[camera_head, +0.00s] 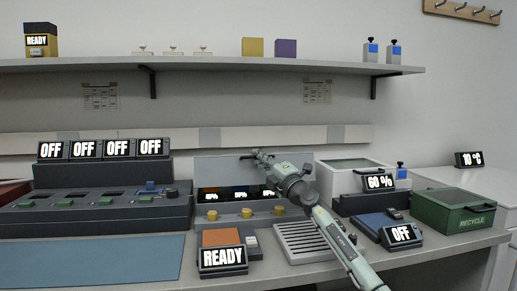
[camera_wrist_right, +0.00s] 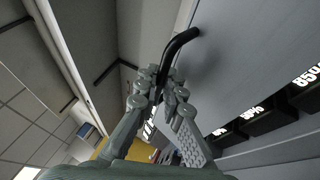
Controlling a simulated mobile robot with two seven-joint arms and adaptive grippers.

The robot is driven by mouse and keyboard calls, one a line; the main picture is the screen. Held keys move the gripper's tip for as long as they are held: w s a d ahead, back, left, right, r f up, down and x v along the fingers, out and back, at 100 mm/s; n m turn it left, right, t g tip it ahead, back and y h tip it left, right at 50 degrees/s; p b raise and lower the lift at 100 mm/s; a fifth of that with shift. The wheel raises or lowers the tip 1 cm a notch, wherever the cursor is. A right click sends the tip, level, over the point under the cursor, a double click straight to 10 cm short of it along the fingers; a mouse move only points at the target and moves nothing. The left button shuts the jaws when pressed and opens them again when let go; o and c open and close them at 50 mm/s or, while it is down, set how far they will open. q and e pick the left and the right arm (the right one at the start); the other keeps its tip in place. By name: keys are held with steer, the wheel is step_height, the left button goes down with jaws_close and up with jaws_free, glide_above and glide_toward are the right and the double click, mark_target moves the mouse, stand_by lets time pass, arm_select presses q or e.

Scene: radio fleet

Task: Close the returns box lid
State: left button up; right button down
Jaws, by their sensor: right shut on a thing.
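A grey box (camera_head: 238,215) stands at the middle of the bench, with its flat grey lid (camera_head: 215,168) raised upright at the back. I take it to be the returns box; no name shows on it. My right gripper (camera_head: 258,156) is at the lid's top edge. In the right wrist view, my right gripper (camera_wrist_right: 167,84) is shut on a bent black handle (camera_wrist_right: 182,40) that comes off the grey lid panel (camera_wrist_right: 240,50). My left gripper is not in view.
Inside the box are several dark units with percent displays (camera_head: 240,192); yellow knobs (camera_head: 246,212) line its front. A READY display (camera_head: 222,260) and a ribbed tray (camera_head: 300,240) stand in front. A charger bank (camera_head: 95,210) is left, a green RECYCLE bin (camera_head: 462,212) right. A shelf (camera_head: 200,66) runs above.

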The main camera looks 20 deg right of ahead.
mark_target(261, 170)
steer(key=shift+s+a+f, duration=0.15)
steer(key=shift+s+f, duration=0.4)
steer(key=shift+f, duration=0.35)
steer(key=shift+s+a+f, duration=0.15)
steer(key=shift+s+f, duration=0.4)
steer(key=shift+f, duration=0.3)
steer(key=c, duration=1.9)
jaws_free()
steer(key=shift+s, duration=0.1)
steer(key=v, duration=1.2)
steer(key=shift+r, duration=0.1)
